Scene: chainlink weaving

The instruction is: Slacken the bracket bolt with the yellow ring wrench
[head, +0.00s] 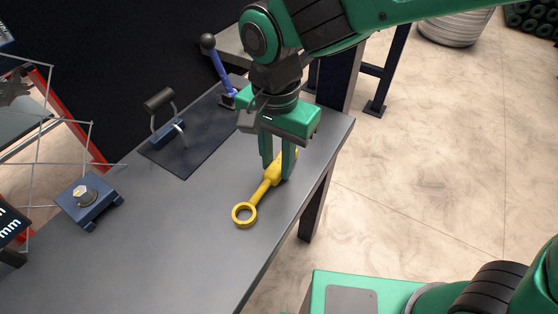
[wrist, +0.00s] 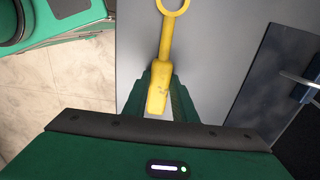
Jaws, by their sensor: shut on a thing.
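The yellow ring wrench (head: 264,190) is at the right side of the grey table, its ring end pointing toward the lower left in the head view. My gripper (head: 276,176) points down and is shut on the wrench's thick handle end. The wrist view shows the wrench (wrist: 167,48) between the fingers of my gripper (wrist: 160,95), with the ring at the top edge. I cannot tell whether the wrench touches the tabletop. The bracket bolt (head: 84,193) is a silver hex head on a blue bracket (head: 88,208) at the table's left, well apart from the wrench.
The grey table (head: 180,245) is clear between wrench and bracket. A dark mat (head: 200,145) behind carries a device with a black handle (head: 159,99). A blue lever with a black knob (head: 208,42) stands near my arm. A wire mesh (head: 50,130) rises at left.

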